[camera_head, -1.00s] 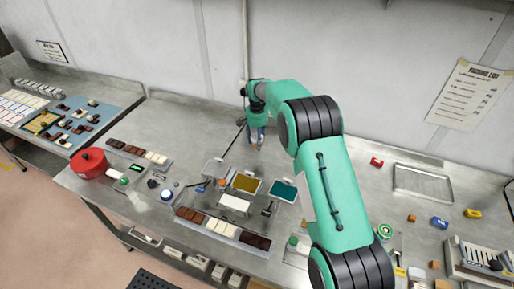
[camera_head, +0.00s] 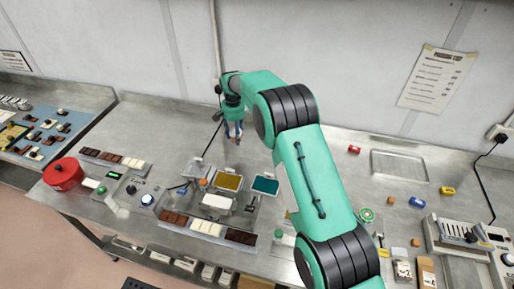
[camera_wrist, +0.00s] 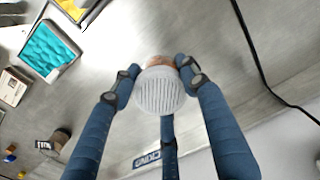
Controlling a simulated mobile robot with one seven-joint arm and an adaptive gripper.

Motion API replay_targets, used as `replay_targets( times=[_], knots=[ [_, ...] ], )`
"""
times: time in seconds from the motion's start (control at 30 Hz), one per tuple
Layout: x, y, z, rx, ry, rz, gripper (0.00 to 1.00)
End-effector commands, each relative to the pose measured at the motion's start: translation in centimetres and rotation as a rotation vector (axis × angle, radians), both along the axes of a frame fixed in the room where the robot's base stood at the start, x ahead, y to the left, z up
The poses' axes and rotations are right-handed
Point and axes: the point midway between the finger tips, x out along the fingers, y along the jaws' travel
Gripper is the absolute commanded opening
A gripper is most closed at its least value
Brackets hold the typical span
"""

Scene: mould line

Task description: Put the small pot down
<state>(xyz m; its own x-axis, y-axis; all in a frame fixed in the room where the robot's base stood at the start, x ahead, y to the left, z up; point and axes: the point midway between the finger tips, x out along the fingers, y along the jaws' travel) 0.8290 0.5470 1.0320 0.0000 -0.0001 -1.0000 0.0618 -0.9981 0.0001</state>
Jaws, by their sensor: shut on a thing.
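My gripper (camera_head: 234,134) points down over the back of the steel bench, near the wall. In the wrist view its blue fingers (camera_wrist: 160,78) are closed in around a small copper-coloured thing (camera_wrist: 155,61), which looks like the small pot. A pale ribbed round part (camera_wrist: 160,92) sits between the fingers and covers most of it. In the head view the pot is too small and too hidden to make out. I cannot tell whether its base touches the bench.
A yellow-filled tray (camera_head: 228,182) and a teal-filled tray (camera_head: 265,185) lie in front of my gripper. A red pot (camera_head: 63,174) stands at the left. A black cable (camera_wrist: 262,70) runs beside the fingers. Bare bench (camera_head: 165,127) lies left of the gripper.

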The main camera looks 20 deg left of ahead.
Motion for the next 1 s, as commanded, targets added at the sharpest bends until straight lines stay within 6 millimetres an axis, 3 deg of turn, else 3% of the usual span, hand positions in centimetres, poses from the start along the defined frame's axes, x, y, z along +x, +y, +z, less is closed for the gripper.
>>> replay_targets(
  times=[0.27, 0.47, 0.8, 1.0],
  knots=[
    [-0.7, -3.6, -0.6, -0.002, 0.002, -0.107, 0.14],
    [-2.1, -8.4, -1.5, -0.003, 0.002, -0.253, 0.14],
    [-6.8, -17.6, -3.2, -0.003, 0.001, -0.530, 0.14],
    [-9.8, -21.8, -3.8, -0.003, 0.000, -0.661, 0.14]
  ],
)
